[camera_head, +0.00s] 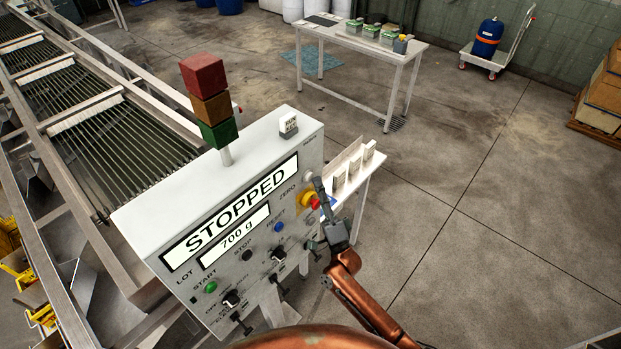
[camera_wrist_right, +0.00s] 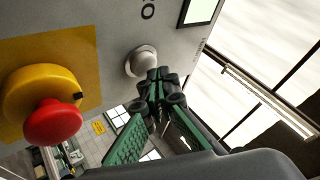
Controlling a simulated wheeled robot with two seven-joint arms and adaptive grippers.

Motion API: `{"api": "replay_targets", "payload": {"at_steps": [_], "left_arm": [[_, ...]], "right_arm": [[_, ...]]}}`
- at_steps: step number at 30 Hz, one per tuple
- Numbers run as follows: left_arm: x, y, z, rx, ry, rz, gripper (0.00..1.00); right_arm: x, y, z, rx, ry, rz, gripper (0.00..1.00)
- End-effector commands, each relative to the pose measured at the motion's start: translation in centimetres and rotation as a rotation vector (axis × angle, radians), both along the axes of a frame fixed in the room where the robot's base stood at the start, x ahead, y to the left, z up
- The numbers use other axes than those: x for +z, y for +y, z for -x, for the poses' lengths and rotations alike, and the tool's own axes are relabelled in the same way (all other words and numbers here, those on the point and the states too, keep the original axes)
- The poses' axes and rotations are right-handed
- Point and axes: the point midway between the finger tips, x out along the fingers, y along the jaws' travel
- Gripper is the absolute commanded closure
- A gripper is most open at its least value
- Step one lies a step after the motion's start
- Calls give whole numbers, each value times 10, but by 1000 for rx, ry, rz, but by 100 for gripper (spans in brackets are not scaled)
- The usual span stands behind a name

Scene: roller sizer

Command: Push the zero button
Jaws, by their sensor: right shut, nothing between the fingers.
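The zero button (camera_head: 309,176) is a small pale round button on the right side of the white control panel (camera_head: 232,165), by the word ZERO. In the right wrist view the zero button (camera_wrist_right: 141,61) is a whitish dome on the panel face. My right gripper (camera_head: 319,184) is shut and empty, its fingertips just beside the button. In the right wrist view the closed fingertips (camera_wrist_right: 160,82) overlap the button's lower right edge; I cannot tell whether they touch it. The display (camera_head: 236,212) reads STOPPED and 700 g. My left gripper is not in view.
A red emergency stop on a yellow base (camera_wrist_right: 45,100) sits close to the zero button. A blue reset button (camera_head: 278,227) and a green start button (camera_head: 210,287) are lower on the panel. A stack light (camera_head: 208,95) stands behind. A small white table (camera_head: 366,190) is to the right.

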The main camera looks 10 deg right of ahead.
Motion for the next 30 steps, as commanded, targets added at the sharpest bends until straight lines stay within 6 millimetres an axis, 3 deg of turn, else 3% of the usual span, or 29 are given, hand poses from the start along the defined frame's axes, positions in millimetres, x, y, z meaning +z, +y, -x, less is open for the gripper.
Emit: {"api": "replay_targets", "payload": {"at_steps": [30], "left_arm": [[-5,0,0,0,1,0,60]], "right_arm": [[0,7,-9,0,0,0,100]]}}
